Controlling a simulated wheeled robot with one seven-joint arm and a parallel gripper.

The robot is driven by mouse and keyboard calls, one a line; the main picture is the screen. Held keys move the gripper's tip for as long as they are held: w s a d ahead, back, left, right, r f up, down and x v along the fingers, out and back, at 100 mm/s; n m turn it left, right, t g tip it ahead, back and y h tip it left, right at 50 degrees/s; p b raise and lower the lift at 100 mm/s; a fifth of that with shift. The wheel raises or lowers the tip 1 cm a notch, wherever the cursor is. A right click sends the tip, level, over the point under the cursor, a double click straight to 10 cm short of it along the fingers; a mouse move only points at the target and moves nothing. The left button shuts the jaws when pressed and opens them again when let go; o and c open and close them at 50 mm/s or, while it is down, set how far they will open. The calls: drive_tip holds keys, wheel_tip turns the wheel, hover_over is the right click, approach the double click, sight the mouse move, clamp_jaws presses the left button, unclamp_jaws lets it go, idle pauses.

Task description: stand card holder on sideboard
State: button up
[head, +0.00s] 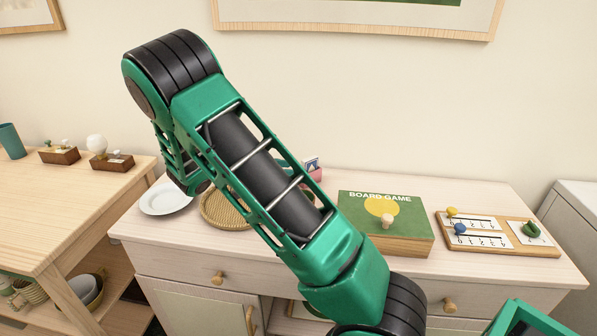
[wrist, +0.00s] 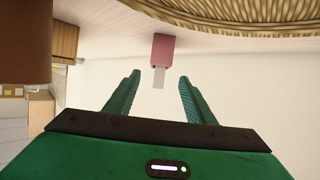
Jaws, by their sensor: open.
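The card holder (head: 316,174) is a small pink block with a card in its top. In the head view it shows just past my arm, near the back of the sideboard (head: 145,232), and my arm hides part of it. The wrist picture is upside down; there the pink holder (wrist: 163,47) appears upright on the sideboard, with a grey card sticking out. My gripper (wrist: 158,88) is open and empty. Its fingers point toward the holder, which is beyond the fingertips and not between them. In the head view the fingers are hidden.
A woven basket (head: 224,208) lies beside the holder and spans the top of the wrist view (wrist: 235,12). A white plate (head: 164,199) is to its left. A board game box (head: 400,238) and a wooden tray (head: 540,249) stand to the right. The wall is behind.

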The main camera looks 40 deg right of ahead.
drive_tip(key=v, duration=0.2)
drive_tip(key=shift+a+r, duration=0.1)
drive_tip(key=shift+a, duration=0.2)
drive_tip(key=s+r+n+y, duration=0.1)
drive_tip(key=s+n+y, duration=0.1)
drive_tip(key=s, duration=0.6)
drive_tip(key=s+a+r+n+y, duration=0.1)
drive_tip(key=s+n+y, duration=0.2)
drive_tip(key=s+y, duration=0.2)
drive_tip(key=s+r+n+y, duration=0.2)
drive_tip(key=s+y, duration=0.2)
drive_tip(key=s, duration=0.8)
drive_tip(key=shift+s+a+g, duration=0.1)
drive_tip(key=shift+a+g, duration=0.15)
drive_tip(key=shift+g, duration=0.05)
drive_tip(key=s+a+r+n+t+y, duration=0.1)
drive_tip(key=s+a+n+y, duration=0.1)
drive_tip(key=s+a+n, duration=0.3)
drive_tip(key=s+a, duration=0.2)
drive_tip(key=s, duration=0.2)
drive_tip(key=shift+s+r+y, duration=0.2)
drive_tip(key=shift+y, duration=0.1)
drive_tip(key=shift+w, duration=0.1)
